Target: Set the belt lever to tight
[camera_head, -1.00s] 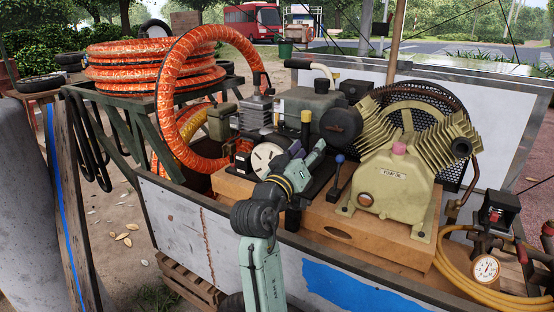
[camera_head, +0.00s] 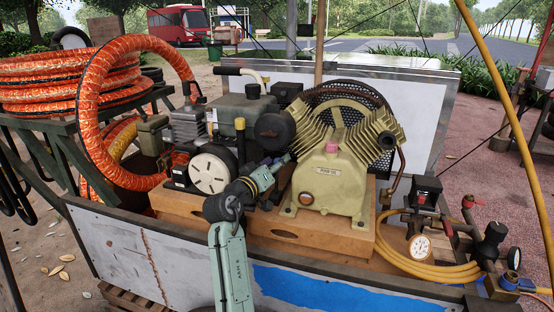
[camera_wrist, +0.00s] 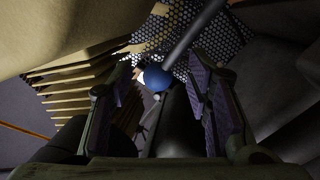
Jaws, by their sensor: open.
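The belt lever is a dark rod with a blue ball knob. In the wrist view its blue knob (camera_wrist: 157,80) sits between the two open fingers of my gripper (camera_wrist: 160,92), near the fingertips. The rod runs from the knob toward the upper right. I cannot tell whether a finger touches it. In the head view my gripper (camera_head: 284,161) is at the left side of the beige compressor pump (camera_head: 330,190), where it largely hides the lever. No tight marking is readable in either view.
A perforated black guard (camera_head: 378,158) is behind the pump. The wooden base (camera_head: 285,234) lies below. A gauge (camera_head: 419,247) and yellow hose are at the right.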

